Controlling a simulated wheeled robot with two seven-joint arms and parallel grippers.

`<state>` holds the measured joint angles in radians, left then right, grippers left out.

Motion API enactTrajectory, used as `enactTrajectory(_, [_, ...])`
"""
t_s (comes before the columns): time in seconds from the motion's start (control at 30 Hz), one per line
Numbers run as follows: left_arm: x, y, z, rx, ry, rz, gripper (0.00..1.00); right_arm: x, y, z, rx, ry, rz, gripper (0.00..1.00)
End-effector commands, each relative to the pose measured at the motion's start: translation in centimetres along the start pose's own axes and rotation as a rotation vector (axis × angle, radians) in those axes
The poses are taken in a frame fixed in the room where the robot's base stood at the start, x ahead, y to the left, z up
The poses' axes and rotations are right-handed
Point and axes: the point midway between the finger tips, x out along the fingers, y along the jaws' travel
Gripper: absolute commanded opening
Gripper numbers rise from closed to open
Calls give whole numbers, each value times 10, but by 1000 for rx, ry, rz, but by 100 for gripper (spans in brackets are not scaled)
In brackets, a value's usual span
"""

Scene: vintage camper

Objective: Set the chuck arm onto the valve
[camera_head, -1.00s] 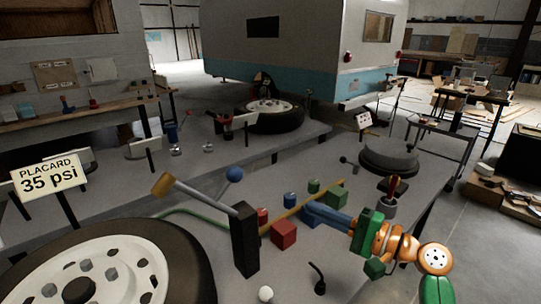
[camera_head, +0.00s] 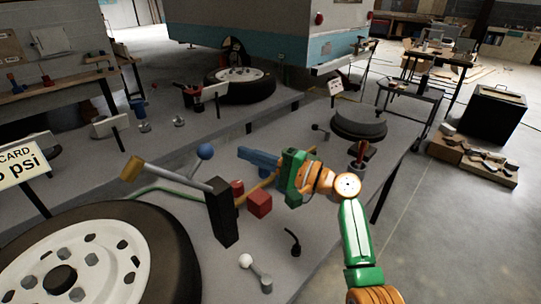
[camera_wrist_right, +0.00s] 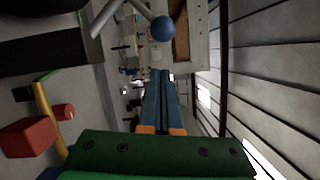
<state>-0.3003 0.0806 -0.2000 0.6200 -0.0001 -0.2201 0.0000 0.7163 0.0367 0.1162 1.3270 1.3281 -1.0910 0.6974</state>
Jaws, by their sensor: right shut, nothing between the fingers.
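A grey rod with a brass-coloured end (camera_head: 132,168) is joined to an upright black post (camera_head: 222,212) beside the white-rimmed wheel (camera_head: 95,262); it looks like the chuck arm. A blue ball (camera_head: 205,151) on a thin rod stands behind it and shows in the right wrist view (camera_wrist_right: 162,29). I cannot tell which part is the valve. My right gripper (camera_head: 243,153), with blue fingers and a green-and-orange wrist, is shut and empty. It hovers right of the blue ball, apart from it. Its shut fingers fill the middle of the right wrist view (camera_wrist_right: 160,75). My left gripper is not in view.
A red cube (camera_head: 259,203) and a red cylinder (camera_head: 237,187) sit right of the post, near a yellow hose. A white-ball lever (camera_head: 246,261) and a small black lever (camera_head: 294,243) stand in front. A placard (camera_head: 20,166) is at left. A dark round disc (camera_head: 359,122) lies behind.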

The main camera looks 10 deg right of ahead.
Motion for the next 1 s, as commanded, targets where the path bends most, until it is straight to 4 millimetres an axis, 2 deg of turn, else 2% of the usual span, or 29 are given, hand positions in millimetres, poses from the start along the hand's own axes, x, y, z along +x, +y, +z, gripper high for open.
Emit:
enactTrajectory(0.03, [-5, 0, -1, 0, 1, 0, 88, 10, -3, 2, 1, -3, 2, 0])
enactTrajectory(0.1, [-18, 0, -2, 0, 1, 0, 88, 18, -5, 13, 2, -2, 2, 0])
enactTrajectory(0.3, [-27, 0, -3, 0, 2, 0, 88, 33, -1, 27, 0, 0, 3, 0])
enactTrajectory(1.0, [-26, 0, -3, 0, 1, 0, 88, 35, 0, 31, -54, 1, 18, 0])
